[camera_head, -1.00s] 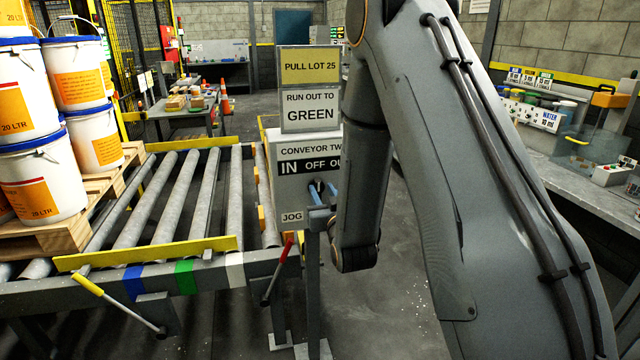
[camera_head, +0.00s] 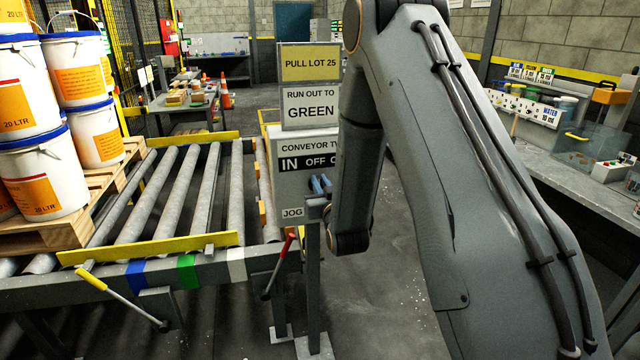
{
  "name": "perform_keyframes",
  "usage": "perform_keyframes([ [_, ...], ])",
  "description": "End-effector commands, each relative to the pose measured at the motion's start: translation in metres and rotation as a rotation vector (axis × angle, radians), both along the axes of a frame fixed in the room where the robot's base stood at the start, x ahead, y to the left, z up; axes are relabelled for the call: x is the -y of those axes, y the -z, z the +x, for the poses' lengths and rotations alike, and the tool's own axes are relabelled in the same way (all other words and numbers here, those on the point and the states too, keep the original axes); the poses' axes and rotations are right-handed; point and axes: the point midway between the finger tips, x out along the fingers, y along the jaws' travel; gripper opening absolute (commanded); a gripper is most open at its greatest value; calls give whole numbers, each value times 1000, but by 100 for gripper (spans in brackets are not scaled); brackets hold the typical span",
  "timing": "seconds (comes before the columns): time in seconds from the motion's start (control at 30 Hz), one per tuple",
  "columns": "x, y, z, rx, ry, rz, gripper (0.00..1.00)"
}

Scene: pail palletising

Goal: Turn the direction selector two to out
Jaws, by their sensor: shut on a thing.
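The conveyor two control box (camera_head: 290,192) stands on a post left of my arm. Its face carries a black strip (camera_head: 308,163) reading IN, OFF and a cut-off third word, with my forearm covering the right part. A JOG label (camera_head: 292,212) sits at the lower left of the box.
Signs above the box read PULL LOT 25 (camera_head: 310,62) and RUN OUT TO GREEN (camera_head: 310,108). A roller conveyor (camera_head: 180,195) lies left, with pails (camera_head: 95,135) on a wooden pallet (camera_head: 60,235). A red-handled lever (camera_head: 278,265) stands near the post. A workbench (camera_head: 560,170) runs along the right.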

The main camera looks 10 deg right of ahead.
Motion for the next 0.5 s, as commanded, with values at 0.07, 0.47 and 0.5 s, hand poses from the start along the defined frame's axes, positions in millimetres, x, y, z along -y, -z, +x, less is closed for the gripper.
perform_keyframes([
  [0.07, 0, 0, 0, 0, 0, 9, 0],
  [0.47, 6, 3, 0, -1, 0, 220, 0],
  [0.5, 7, 3, 0, -1, 0, 254, 0],
])
